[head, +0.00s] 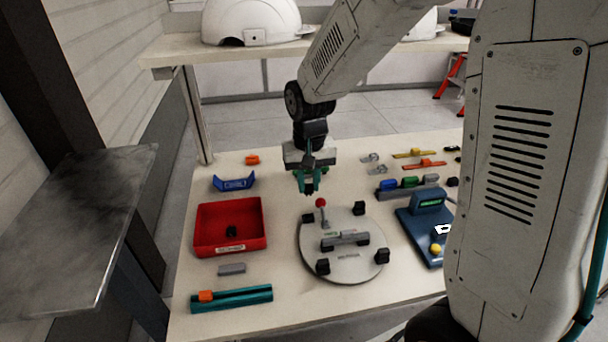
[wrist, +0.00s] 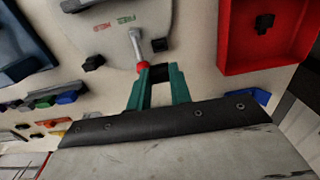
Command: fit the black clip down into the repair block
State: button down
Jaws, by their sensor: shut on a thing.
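My gripper (head: 308,190) hangs above the back edge of the round plate (head: 344,269). A lever with a red knob (head: 321,202) stands on the plate. In the wrist view the knob (wrist: 142,66) shows close beside the left fingertip; whether they touch cannot be told.
Black pads (head: 359,208) stand around the plate's rim. A red tray (head: 230,250) at the left holds a black piece (head: 232,231). A blue device (head: 428,220) stands at the right. A teal rail (head: 232,300) with an orange slider and a grey bar (head: 232,269) lie front left.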

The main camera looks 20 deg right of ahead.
aim_at(309, 193)
jog(key=shift+s+f, duration=0.1)
jog(key=shift+f, duration=2.8)
jog(key=shift+s+f, duration=0.1)
jog(key=shift+f, duration=1.1)
jog(key=c, duration=1.2)
grip_release()
jog(key=shift+r, duration=3.95)
